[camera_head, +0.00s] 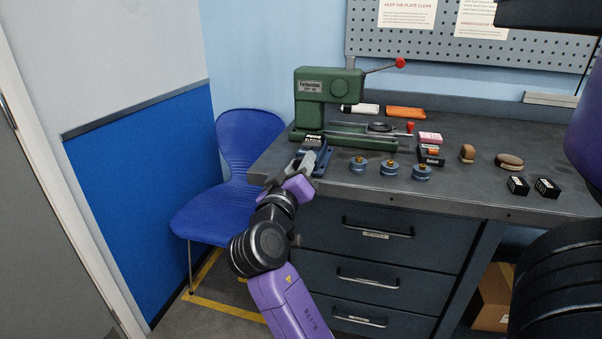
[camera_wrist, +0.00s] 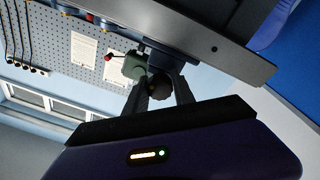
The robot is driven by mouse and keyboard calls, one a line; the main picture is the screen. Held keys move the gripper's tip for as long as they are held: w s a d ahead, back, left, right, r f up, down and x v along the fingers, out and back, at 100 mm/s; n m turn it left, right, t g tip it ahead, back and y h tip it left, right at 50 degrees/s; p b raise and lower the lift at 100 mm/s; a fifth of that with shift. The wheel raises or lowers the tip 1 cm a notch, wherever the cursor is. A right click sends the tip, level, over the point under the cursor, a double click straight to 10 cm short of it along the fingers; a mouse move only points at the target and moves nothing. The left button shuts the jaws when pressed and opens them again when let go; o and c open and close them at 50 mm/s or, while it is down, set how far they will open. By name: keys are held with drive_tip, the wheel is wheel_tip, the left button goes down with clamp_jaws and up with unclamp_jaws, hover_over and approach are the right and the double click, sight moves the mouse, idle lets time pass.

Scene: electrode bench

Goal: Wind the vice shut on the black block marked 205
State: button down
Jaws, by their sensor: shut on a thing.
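The small blue vice (camera_head: 321,160) sits at the left front corner of the bench, in front of the green press. A small black block with a white label (camera_head: 312,140) shows at the vice's far end; its marking is too small to read, and I cannot tell how tightly the jaws meet it. My gripper (camera_head: 303,172) is at the vice's near end. In the wrist view my gripper (camera_wrist: 160,95) has its fingers closed on either side of a dark round knob (camera_wrist: 160,85), with the vice's dark blue body (camera_wrist: 166,58) just beyond.
The green press (camera_head: 325,88) stands behind, its red-tipped lever out to the right. Several blue round weights (camera_head: 390,168) stand right of the vice. Two black blocks (camera_head: 518,186) (camera_head: 547,188) lie at the right. A blue chair (camera_head: 245,150) stands left of the bench (camera_head: 460,195).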

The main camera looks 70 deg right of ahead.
drive_tip(key=shift+m, duration=0.3)
drive_tip(key=c, duration=1.3)
unclamp_jaws()
drive_tip(key=shift+c, duration=0.2)
drive_tip(key=a, duration=0.7)
drive_tip(key=shift+s+a+f, duration=0.3)
drive_tip(key=shift+a+f, duration=0.1)
drive_tip(key=shift+f, duration=0.05)
drive_tip(key=shift+w+r, duration=0.1)
